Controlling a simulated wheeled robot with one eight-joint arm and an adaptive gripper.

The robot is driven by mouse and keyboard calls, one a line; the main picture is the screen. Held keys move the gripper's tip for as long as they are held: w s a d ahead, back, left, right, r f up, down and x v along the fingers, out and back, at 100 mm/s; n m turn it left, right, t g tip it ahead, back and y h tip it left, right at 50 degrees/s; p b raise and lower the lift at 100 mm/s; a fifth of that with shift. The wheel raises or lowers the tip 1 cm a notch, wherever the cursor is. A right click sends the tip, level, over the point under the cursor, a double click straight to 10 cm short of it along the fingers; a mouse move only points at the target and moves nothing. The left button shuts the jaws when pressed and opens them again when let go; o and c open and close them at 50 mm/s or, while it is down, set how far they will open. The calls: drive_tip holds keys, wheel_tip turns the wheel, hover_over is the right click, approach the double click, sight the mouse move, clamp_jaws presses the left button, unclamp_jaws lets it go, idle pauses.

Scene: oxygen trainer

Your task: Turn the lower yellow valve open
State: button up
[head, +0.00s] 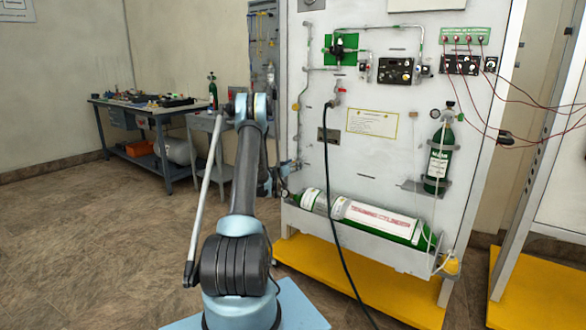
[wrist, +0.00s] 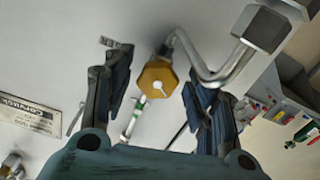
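A yellow hexagonal valve knob (wrist: 157,80) shows near the middle of the wrist view, attached to a bent metal pipe. My gripper (wrist: 158,70) is open, with one dark finger to the left of the knob and one to the right. Gaps show on both sides, so neither finger appears to touch it; the depth between them is hard to judge. In the head view, a small yellow knob (head: 296,107) sits on the pipe at the panel's left edge.
The white panel (head: 400,155) carries pipes, gauges and a green cylinder (head: 437,160). A large training cylinder (head: 370,219) lies in a tray low on it. A black hose (head: 329,190) hangs in front. A workbench (head: 150,108) stands back left; the floor at left is clear.

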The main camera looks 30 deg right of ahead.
drive_tip(key=shift+a, duration=0.1)
drive_tip(key=v, duration=1.2)
drive_tip(key=shift+w, duration=0.1)
drive_tip(key=s+a+m, duration=0.2)
drive_tip(key=a+m, duration=0.2)
drive_tip(key=m, duration=0.2)
drive_tip(key=x, duration=1.7)
drive_tip(key=shift+d, duration=0.15)
drive_tip(key=c, duration=1.1)
